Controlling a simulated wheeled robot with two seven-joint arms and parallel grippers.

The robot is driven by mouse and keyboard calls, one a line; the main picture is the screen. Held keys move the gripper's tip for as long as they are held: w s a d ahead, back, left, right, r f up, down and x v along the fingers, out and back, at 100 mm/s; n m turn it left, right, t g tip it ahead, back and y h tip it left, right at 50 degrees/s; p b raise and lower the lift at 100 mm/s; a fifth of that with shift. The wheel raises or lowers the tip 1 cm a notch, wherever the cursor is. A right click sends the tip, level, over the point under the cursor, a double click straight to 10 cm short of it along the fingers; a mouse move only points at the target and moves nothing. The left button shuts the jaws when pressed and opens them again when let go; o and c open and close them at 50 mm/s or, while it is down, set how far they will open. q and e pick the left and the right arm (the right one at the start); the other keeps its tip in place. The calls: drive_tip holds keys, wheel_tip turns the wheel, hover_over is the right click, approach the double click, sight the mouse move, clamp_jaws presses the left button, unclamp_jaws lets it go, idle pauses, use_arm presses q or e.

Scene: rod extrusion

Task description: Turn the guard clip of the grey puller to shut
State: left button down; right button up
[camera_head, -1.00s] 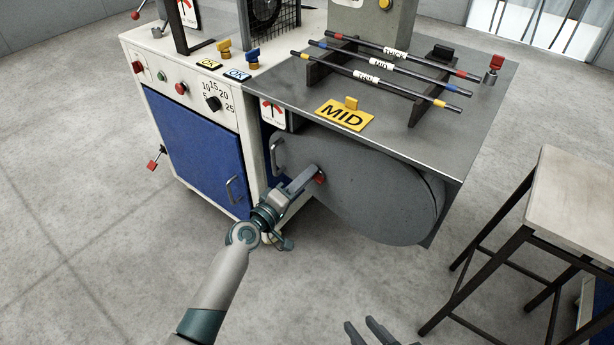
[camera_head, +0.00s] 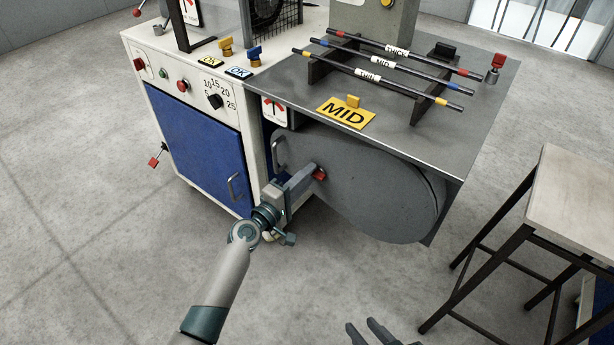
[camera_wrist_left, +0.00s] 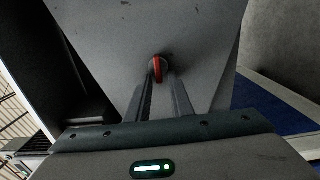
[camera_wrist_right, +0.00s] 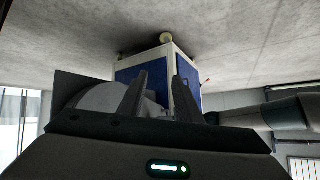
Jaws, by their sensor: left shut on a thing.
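The guard clip (camera_head: 320,174) is a small red piece on the front of the grey rounded guard (camera_head: 385,200) of the puller. My left gripper (camera_head: 312,176) reaches it from the lower left and is shut on it. In the left wrist view the clip (camera_wrist_left: 157,68) is a red upright bar on a round base, between the two fingertips. The fingers partly hide it in the head view. My right gripper (camera_head: 372,333) is at the bottom edge of the head view, its fingers apart and empty, well away from the guard.
A handle (camera_head: 279,153) stands at the guard's left side. Above are the grey table top (camera_head: 400,135), a yellow MID sign (camera_head: 345,114) and several rods on a rack. A stool (camera_head: 580,205) stands at the right. Floor in front is clear.

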use_arm(q)
drive_tip(key=c, duration=1.9)
unclamp_jaws()
drive_tip(key=shift+o, duration=0.2)
drive_tip(key=shift+s, duration=0.1)
